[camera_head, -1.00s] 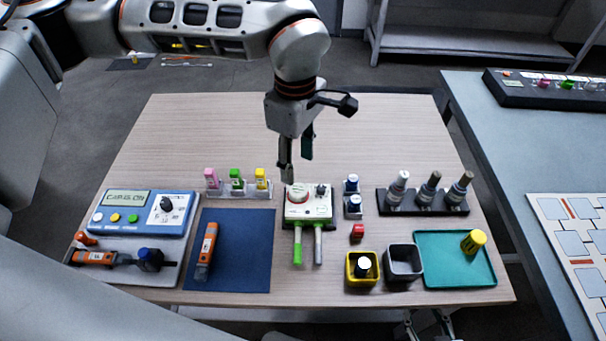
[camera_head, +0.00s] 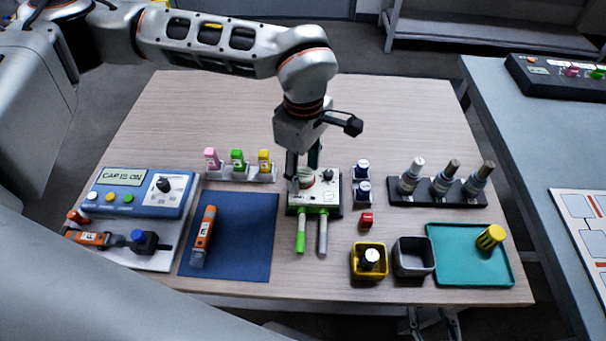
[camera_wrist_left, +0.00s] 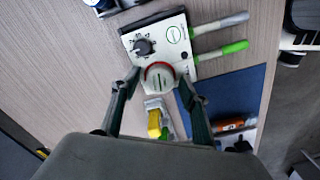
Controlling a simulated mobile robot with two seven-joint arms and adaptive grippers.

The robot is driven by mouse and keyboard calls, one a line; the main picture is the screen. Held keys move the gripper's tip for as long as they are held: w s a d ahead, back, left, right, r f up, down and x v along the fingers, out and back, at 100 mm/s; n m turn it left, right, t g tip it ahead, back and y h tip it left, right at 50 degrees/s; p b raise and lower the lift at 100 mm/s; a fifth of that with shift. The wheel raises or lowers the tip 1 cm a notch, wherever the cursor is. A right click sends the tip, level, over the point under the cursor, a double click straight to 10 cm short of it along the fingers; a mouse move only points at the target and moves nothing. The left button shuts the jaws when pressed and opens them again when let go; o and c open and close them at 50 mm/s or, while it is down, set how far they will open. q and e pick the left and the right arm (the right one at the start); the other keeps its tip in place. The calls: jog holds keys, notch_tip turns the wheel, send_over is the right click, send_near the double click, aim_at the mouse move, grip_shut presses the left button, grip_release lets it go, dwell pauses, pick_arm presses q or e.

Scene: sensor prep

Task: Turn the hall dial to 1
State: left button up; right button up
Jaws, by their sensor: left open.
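A white box (camera_head: 333,203) stands in the middle of the table; it also shows in the left wrist view (camera_wrist_left: 182,57). It carries a small dark knob with a marked scale (camera_wrist_left: 143,46), also in the head view (camera_head: 328,175), and a larger round light knob with a red rim (camera_wrist_left: 158,74). I cannot read which one is labelled hall. My left gripper (camera_head: 303,178) points down over the box, open. In the left wrist view its fingers (camera_wrist_left: 159,83) stand on either side of the round knob; contact cannot be told. My right gripper is out of view.
A blue meter (camera_head: 140,205) with its own dial is at left, beside a blue mat (camera_head: 240,245). Pink, green and yellow pieces (camera_head: 238,162) stand close left of the box. The table behind is clear.

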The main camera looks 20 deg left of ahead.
pick_arm(q)
jog(key=shift+f, duration=0.1)
dwell(0.8)
jog(key=c, duration=0.7)
